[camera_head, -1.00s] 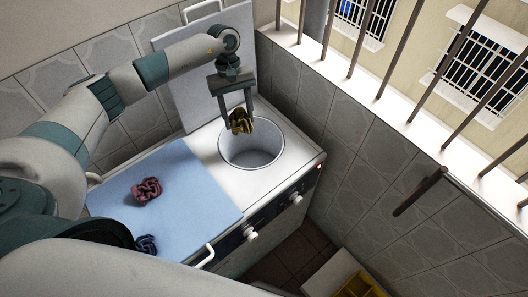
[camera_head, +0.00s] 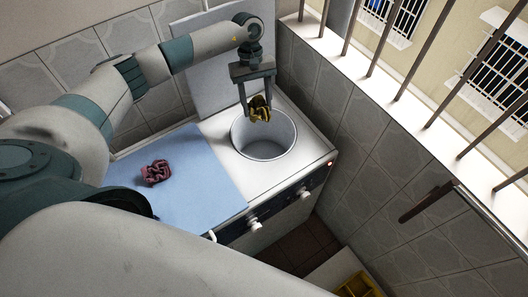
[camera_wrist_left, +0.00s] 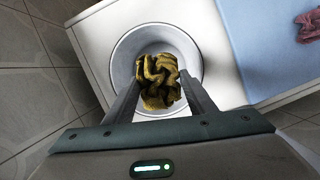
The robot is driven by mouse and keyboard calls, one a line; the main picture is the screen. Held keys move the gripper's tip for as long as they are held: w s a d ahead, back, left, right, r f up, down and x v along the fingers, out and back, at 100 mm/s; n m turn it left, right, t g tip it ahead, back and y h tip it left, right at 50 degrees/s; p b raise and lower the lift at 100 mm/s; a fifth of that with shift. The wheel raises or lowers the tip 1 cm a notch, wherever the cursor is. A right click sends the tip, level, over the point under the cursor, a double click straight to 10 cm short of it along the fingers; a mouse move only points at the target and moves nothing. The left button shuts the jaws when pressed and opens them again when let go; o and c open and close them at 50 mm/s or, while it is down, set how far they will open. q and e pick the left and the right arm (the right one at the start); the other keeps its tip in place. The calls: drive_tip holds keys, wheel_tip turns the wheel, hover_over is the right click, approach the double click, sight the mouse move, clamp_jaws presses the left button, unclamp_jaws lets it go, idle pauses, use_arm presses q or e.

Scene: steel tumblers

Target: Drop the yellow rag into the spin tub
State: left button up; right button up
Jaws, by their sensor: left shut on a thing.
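The yellow rag (camera_head: 259,109) is a crumpled bundle held between the fingers of my left gripper (camera_head: 257,104). The spin tub (camera_head: 264,150) is a round, light-grey opening in the white machine top. In the head view the rag hangs at the tub's far rim, above it. In the left wrist view the rag (camera_wrist_left: 158,80) lies over the tub opening, with the tub wall (camera_wrist_left: 124,62) showing around it. The gripper fingers (camera_wrist_left: 158,92) are shut on the rag. My right gripper is not in view.
A raised lid (camera_head: 208,85) stands behind. A tiled wall (camera_head: 345,150) and window bars (camera_head: 385,45) border the right. A yellow crate (camera_head: 357,286) is low down.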

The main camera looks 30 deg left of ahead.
use_arm(q)
drive_tip(key=shift+f+b, duration=0.75)
drive_tip(key=shift+f, duration=1.9)
drive_tip(key=o, duration=1.1)
drive_tip(key=shift+b+v, duration=0.45)
drive_tip(key=shift+v, duration=0.3)
drive_tip(key=b+v, duration=0.5)
drive_tip(key=v, duration=1.1)
drive_tip(key=shift+b, duration=0.4)
